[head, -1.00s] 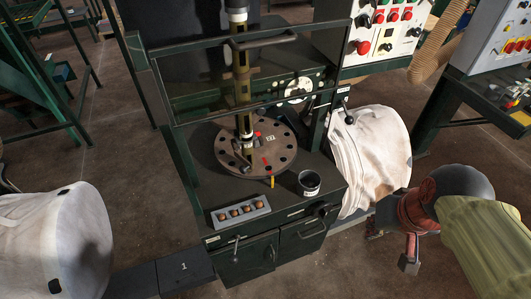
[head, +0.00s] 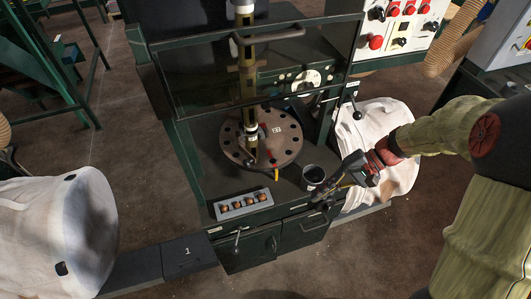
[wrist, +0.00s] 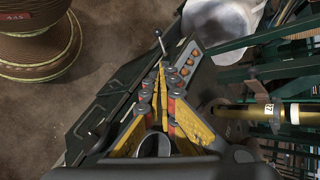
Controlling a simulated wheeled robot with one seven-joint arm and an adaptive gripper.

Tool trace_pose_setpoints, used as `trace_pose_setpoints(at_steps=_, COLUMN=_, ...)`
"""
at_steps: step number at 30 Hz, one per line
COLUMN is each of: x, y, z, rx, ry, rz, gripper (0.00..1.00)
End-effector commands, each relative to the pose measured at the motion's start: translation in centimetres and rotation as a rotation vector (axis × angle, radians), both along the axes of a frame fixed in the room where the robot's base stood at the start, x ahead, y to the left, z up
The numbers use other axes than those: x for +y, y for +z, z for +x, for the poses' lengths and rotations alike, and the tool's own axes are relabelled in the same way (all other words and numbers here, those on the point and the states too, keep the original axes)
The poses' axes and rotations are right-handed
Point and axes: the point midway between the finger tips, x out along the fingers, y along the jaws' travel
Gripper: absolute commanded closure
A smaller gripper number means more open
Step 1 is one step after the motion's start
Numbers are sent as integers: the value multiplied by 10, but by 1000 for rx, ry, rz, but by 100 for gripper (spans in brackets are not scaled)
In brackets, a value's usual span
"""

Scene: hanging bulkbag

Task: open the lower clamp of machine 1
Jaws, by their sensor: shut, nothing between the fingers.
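Machine 1 (head: 205,190) is a dark green cabinet with a glass guard, a brass column and a round holed disc (head: 285,148). A ball-ended lever (head: 238,240) sticks out of its front; a similar lever shows beyond the fingertips in the wrist view (wrist: 159,38). Another black-knobbed lever (head: 356,108) is on the right side of the guard. I cannot tell for certain which part is the lower clamp.
White bags stand left (head: 50,225) and right (head: 385,115). A low block marked 1 (head: 188,256) lies in front.

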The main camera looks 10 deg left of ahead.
Motion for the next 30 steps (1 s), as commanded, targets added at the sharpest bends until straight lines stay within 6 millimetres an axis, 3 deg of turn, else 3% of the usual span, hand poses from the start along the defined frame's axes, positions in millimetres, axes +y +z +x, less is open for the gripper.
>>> trace_pose_setpoints(at_steps=3, x=24, y=-14, z=30, rx=33, ry=-22, rz=189, gripper=100)
trace_pose_setpoints(at_steps=7, x=47, y=-17, z=69, rx=-9, ry=-53, rz=428, gripper=100)
trace_pose_setpoints(at_steps=12, x=61, y=3, z=119, rx=-187, ry=-84, rz=723, gripper=100)
trace_pose_setpoints(at_steps=14, x=62, y=11, z=128, rx=-244, ry=-85, rz=779, gripper=100)
trace_pose_setpoints(at_steps=22, x=76, y=21, z=135, rx=-313, ry=-82, rz=841, gripper=100)
trace_pose_setpoints(at_steps=30, x=125, y=20, z=126, rx=-310, ry=-80, rz=840, gripper=100)
